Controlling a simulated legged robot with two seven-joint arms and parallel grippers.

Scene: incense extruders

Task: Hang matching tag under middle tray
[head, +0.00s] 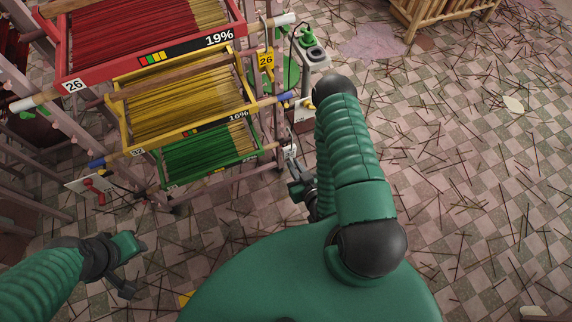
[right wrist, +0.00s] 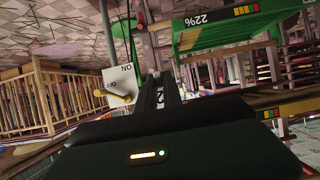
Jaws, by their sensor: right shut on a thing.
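The rack holds a red top tray (head: 160,62) labelled 26, a yellow middle tray (head: 185,122) whose label (head: 138,152) seems to read 32, and a green lower tray (head: 208,160). A yellow tag (head: 265,60) reading 26 hangs by the red tray's right end. My right gripper (head: 295,172) is beside the right end of the lower trays, shut on a small tag (head: 291,152). In the right wrist view the dark fingers close on it and part of a number (right wrist: 160,98) shows; most of it is hidden. My left gripper (head: 128,262) is open and empty, left of my body.
A white panel with a yellow lever (right wrist: 118,84) stands near my right gripper. Another panel with a red lever (head: 92,186) is at the rack's left. A wooden crate (head: 440,15) stands at the back. Incense sticks litter the tiled floor, which is otherwise open at right.

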